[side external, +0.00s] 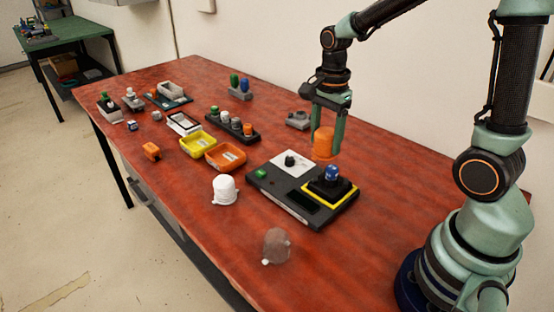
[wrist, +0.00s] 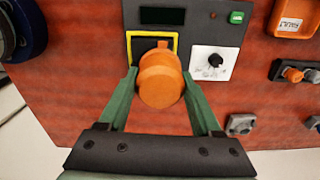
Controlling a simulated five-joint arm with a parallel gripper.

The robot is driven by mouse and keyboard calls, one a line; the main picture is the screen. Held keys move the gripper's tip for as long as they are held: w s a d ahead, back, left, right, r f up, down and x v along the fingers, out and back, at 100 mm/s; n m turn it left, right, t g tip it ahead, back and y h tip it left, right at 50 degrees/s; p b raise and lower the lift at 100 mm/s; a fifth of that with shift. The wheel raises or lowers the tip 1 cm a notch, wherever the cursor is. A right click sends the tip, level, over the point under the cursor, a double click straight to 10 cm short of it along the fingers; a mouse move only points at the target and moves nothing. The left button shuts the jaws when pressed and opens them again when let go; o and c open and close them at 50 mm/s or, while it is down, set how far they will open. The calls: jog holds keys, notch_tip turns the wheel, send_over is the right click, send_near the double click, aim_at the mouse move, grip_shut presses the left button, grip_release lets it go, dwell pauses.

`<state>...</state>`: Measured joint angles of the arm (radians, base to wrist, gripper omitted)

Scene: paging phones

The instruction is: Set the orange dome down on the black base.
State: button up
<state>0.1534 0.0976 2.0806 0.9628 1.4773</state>
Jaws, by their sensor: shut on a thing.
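My gripper (side external: 325,138) is shut on the orange dome (side external: 322,146), holding it in the air above the control box. In the wrist view the orange dome (wrist: 160,80) sits between the green fingers of my gripper (wrist: 160,92). The black base (side external: 318,189) sits on a yellow-edged square at the right end of the box, with a blue bulb (side external: 332,172) standing on it. The dome is apart from the base, above and behind it in the side view. In the wrist view the dome hides most of the black base (wrist: 142,45) and the bulb.
The control box (side external: 290,201) also carries a green button (side external: 261,174) and a white plate with a black knob (side external: 290,161). A white dome (side external: 225,190) and a smoky dome (side external: 276,246) stand in front. Orange (side external: 226,168) and yellow trays lie left.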

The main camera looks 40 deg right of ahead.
aim_at(333, 167)
jog(key=shift+s+d+f, duration=0.3)
jog(key=shift+s+d, duration=0.15)
jog(key=shift+d, duration=0.05)
jog(key=shift+s+d+f, duration=0.25)
jog(key=shift+s+d, duration=0.2)
jog(key=shift+d, duration=0.05)
jog(key=shift+f, duration=1.15)
jog(key=shift+f, duration=2.75)
dwell(1.7)
jog(key=o, duration=1.4)
jog(key=shift+o, duration=0.2)
jog(key=shift+r, duration=3.25)
